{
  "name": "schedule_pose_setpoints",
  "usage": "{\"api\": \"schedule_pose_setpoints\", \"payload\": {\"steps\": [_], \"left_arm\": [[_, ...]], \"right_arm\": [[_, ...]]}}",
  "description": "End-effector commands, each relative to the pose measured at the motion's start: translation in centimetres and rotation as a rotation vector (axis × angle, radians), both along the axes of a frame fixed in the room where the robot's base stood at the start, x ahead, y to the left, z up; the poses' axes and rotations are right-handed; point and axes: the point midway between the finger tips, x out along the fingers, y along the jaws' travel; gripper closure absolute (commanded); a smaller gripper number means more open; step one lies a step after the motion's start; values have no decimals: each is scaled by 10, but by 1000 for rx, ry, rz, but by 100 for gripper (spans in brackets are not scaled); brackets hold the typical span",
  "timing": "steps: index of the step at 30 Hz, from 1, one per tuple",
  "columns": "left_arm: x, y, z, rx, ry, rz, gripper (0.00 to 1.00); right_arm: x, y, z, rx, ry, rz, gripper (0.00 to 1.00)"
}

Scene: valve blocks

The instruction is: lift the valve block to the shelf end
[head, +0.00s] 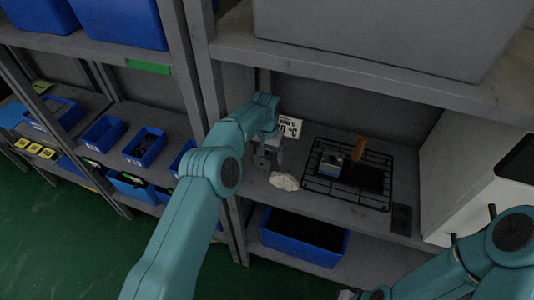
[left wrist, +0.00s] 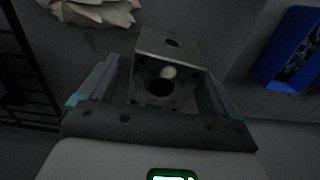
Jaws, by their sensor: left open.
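The valve block (left wrist: 168,48), a grey metal block with a round dark hole and a small pale spot, sits between the fingers of my left gripper (left wrist: 160,78) in the left wrist view. The fingers stand apart on either side of it; gaps seem to show, and I cannot tell if either touches. In the head view my left gripper (head: 266,150) reaches down onto the shelf board (head: 300,203), where a small grey block shows under it, mostly hidden. My right arm enters at the bottom right; its gripper is out of view.
A black wire rack (head: 318,184) holding a small box (head: 331,163) lies right of the gripper. A crumpled pale cloth (head: 284,181) lies beside it, with a white printed card (head: 290,126) behind. A shelf upright (head: 236,225) stands close left. A blue bin (head: 300,238) is below.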

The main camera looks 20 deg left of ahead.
Motion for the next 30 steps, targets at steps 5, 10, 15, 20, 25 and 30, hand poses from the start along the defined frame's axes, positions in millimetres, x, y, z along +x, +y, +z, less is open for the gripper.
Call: {"api": "schedule_pose_setpoints", "payload": {"steps": [5,10,15,20,25,30], "left_arm": [[-3,-1,-6,-2,7,-5,8],[-3,-2,-7,-1,9,-7,41],[-2,-2,-5,-2,7,-8,89],[-2,-2,-5,-2,7,-8,89],[-1,-2,12,-2,4,-9,89],[-2,-3,49,-3,3,-9,90]], "right_arm": [[0,0,-1,0,0,0,100],[0,0,-1,0,0,0,100],[0,0,0,0,0,0,100],[0,0,-1,0,0,0,100],[0,0,-7,0,0,0,100],[0,0,-14,0,0,0,100]]}}
